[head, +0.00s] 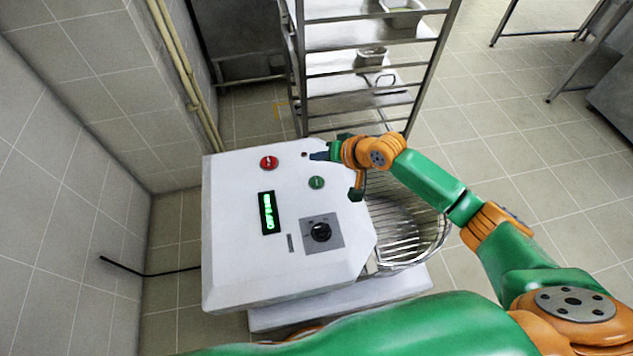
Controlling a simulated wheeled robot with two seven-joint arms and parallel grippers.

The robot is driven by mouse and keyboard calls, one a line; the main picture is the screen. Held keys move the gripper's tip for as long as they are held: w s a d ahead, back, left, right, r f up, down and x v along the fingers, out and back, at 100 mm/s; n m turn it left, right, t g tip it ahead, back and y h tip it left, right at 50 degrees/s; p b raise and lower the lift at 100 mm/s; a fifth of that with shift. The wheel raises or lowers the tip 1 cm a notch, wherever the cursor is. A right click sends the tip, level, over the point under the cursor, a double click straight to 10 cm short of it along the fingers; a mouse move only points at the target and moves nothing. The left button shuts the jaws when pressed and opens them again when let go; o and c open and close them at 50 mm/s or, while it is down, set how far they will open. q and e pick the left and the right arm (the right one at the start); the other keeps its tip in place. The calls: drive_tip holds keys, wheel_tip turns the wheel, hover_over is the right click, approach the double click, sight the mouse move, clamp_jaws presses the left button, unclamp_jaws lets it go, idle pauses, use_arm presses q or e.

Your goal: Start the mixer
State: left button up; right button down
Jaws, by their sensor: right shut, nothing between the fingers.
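The mixer (235,265) is a white machine with a sloped top panel, standing in front of me. On the panel are a red button (269,163), a green button (316,183), a lit green display (268,213) and a black rotary knob (321,232). A wire guard (425,240) over a bowl shows on its right side. My right gripper (314,156) is shut and empty at the far right part of the panel, just beyond the green button. I cannot tell whether its tip touches the panel. My left gripper is not in view.
A metal rack (370,100) with trays and containers stands behind the mixer. A tiled wall (60,200) is close on the left, with a black cable (150,272) running to the mixer. Open tiled floor (490,110) lies to the right.

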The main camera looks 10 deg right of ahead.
drive_tip(key=b, duration=0.7)
hover_over(319, 184)
wheel_tip(319, 184, down, 7)
drive_tip(key=shift+f, duration=0.45)
drive_tip(key=shift+f, duration=0.1)
idle(1.0)
drive_tip(key=shift+f, duration=0.3)
